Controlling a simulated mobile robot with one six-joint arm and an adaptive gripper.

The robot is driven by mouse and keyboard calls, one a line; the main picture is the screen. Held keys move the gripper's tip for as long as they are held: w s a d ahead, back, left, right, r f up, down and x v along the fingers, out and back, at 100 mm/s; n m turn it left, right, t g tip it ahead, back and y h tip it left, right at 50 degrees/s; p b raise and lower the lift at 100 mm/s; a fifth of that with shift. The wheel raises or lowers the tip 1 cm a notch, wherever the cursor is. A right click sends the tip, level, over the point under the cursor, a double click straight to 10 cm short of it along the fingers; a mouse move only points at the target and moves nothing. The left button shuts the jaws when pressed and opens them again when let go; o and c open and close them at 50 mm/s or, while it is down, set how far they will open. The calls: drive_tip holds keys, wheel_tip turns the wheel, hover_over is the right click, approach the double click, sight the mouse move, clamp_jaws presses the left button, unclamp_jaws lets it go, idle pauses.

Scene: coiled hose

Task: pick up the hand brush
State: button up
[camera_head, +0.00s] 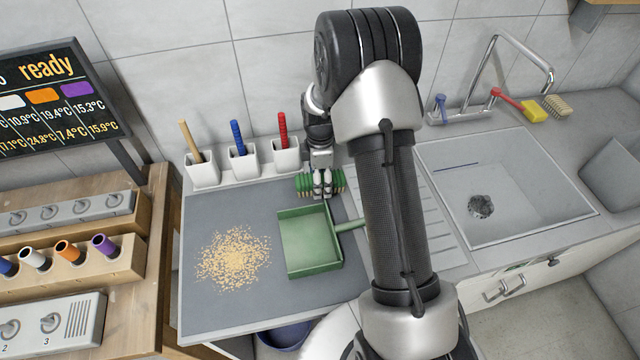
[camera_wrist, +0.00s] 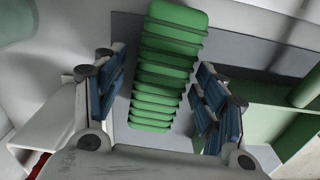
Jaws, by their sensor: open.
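The hand brush (camera_head: 304,186) is green and lies at the back of the grey mat, just behind the dustpan. In the wrist view its ridged green body (camera_wrist: 167,60) lies between my two blue-padded fingers, with a visible gap on each side. My gripper (camera_head: 322,190) points down over the brush and hides its middle in the head view. In the wrist view my gripper (camera_wrist: 160,92) is open, with nothing held. Whether the fingertips reach below the top of the brush I cannot tell.
A green dustpan (camera_head: 311,242) lies right in front of the brush, its handle pointing right. Crumbs (camera_head: 235,258) are spread on the grey mat (camera_head: 205,318). White holders (camera_head: 245,163) with coloured handles stand behind. A sink (camera_head: 520,190) is at the right.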

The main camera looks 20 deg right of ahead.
drive_tip(key=c, duration=1.2)
drive_tip(key=shift+r, duration=0.1)
wheel_tip(320, 180, up, 20)
drive_tip(key=p, duration=0.4)
